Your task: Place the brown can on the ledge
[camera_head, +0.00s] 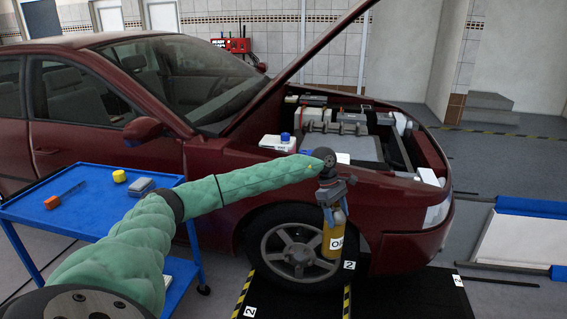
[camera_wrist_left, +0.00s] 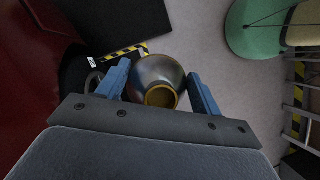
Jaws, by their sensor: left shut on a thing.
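The brown can (camera_head: 335,240), yellow-brown with a partly hidden white label, hangs upright in my left gripper (camera_head: 333,193) in front of the car's front wheel. In the left wrist view my left gripper (camera_wrist_left: 160,88) has its blue fingers on either side of the can's grey dome top (camera_wrist_left: 158,70), which has a brassy ring. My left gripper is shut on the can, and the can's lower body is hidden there. I cannot tell which surface is the ledge; the car's engine-bay edge (camera_head: 388,174) lies just right of the gripper. My right gripper is out of view.
A dark red car (camera_head: 235,165) with its bonnet raised stands close behind the can. A white container with a blue cap (camera_head: 280,142) sits at the engine bay. A blue cart (camera_head: 88,205) with small tools stands at left. Black floor plates (camera_head: 420,290) lie below.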

